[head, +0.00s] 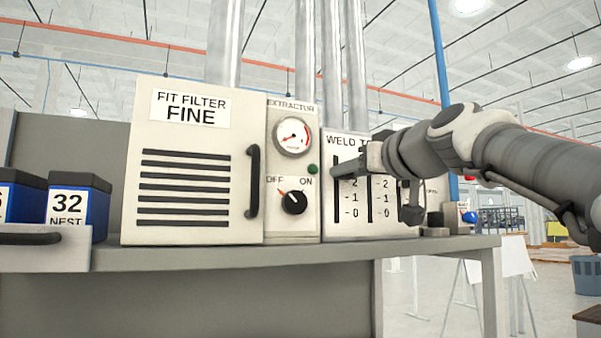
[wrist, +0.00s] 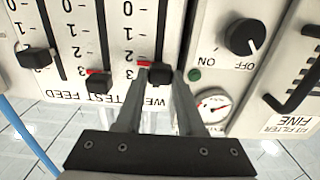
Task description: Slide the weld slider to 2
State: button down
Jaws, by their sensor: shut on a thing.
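The weld slider (wrist: 158,75) is a black knob in a vertical slot. In the wrist view, which shows the panel upside down, it sits by the 3 mark, with a red mark beside it. My gripper (wrist: 156,82) is shut on this knob, a finger on each side. In the head view my gripper (head: 345,170) reaches in from the right and hides the knob and upper scale of the slider panel (head: 342,225). The scale's 2, 1 and 0 show below it.
The test slider (wrist: 98,83) and feed slider (wrist: 35,58) stand in neighbouring slots. The extractor dial (head: 294,202), gauge (head: 292,137) and filter door handle (head: 253,181) are to the left in the head view. Blue bins (head: 78,200) stand farther left.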

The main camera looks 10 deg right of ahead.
jog(key=shift+f, duration=0.55)
jog(key=shift+r, duration=0.1)
jog(key=c, duration=0.5)
grip_release()
jog(key=shift+s, duration=0.15)
jog(key=b+v, duration=0.4)
jog(key=v, duration=1.3)
jog(key=shift+s+d, duration=0.1)
